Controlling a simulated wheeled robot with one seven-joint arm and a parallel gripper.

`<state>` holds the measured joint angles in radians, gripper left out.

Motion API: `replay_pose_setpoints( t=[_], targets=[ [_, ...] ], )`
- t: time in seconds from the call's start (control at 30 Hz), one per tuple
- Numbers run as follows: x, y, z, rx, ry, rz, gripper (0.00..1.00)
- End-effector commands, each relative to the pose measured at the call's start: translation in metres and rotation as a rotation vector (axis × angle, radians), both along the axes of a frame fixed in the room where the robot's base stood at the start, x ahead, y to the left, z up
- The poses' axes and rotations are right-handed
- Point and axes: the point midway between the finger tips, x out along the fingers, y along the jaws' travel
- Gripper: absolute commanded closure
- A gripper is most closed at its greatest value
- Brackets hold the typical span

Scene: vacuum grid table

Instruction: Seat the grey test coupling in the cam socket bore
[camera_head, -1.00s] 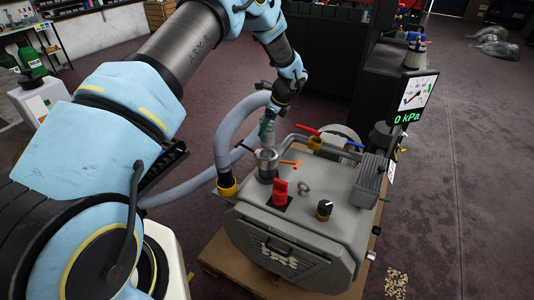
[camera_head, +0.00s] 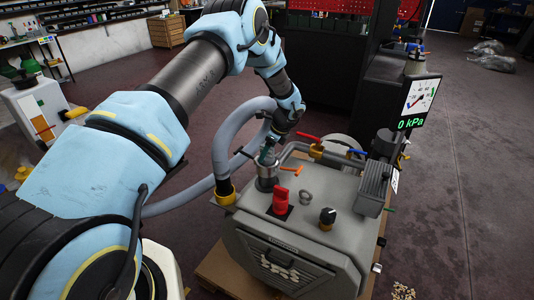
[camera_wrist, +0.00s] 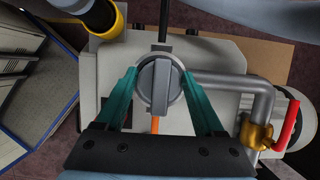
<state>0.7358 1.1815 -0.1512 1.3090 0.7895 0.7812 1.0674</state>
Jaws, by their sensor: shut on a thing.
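My gripper (camera_head: 268,153) is above the cam socket (camera_head: 267,181), a metal cylinder on top of the grey pump housing. Its teal fingers (camera_wrist: 159,75) are shut on the grey test coupling (camera_wrist: 161,85), which shows in the wrist view as a round grey piece with a raised bar across it. The coupling is in line with the socket and at or close to its mouth. Its lower end and the bore are hidden, so I cannot tell how deep it sits. A black lever (camera_head: 243,152) and an orange lever (camera_head: 290,169) stick out from opposite sides of the socket.
A red switch (camera_head: 281,201), a lifting eye (camera_head: 306,197) and a black knob (camera_head: 327,218) stand on the housing near the socket. A thick grey hose (camera_head: 219,140) rises at the left. A pipe with a red-handled valve (camera_head: 307,138) runs behind. The gauge display (camera_head: 413,122) reads 0 kPa.

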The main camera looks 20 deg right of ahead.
Motion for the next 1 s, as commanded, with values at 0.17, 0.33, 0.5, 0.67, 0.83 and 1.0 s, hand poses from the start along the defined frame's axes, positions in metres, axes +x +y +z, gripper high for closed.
replay_pose_setpoints(
  t=[0.17,0.33,0.5,0.67,0.83,1.0],
  targets=[
    [0.0,0.0,-0.002,0.0,0.0,0.0,0.15],
    [0.0,0.0,-0.002,0.0,0.0,0.0,0.0],
    [0.0,0.0,-0.001,0.0,0.0,0.0,0.0],
    [-0.001,-0.001,0.006,-0.001,-0.001,-0.001,0.0],
    [-0.009,-0.009,0.031,-0.002,-0.003,-0.002,0.0],
    [-0.021,-0.018,0.065,-0.003,-0.002,-0.002,0.0]
  ],
)
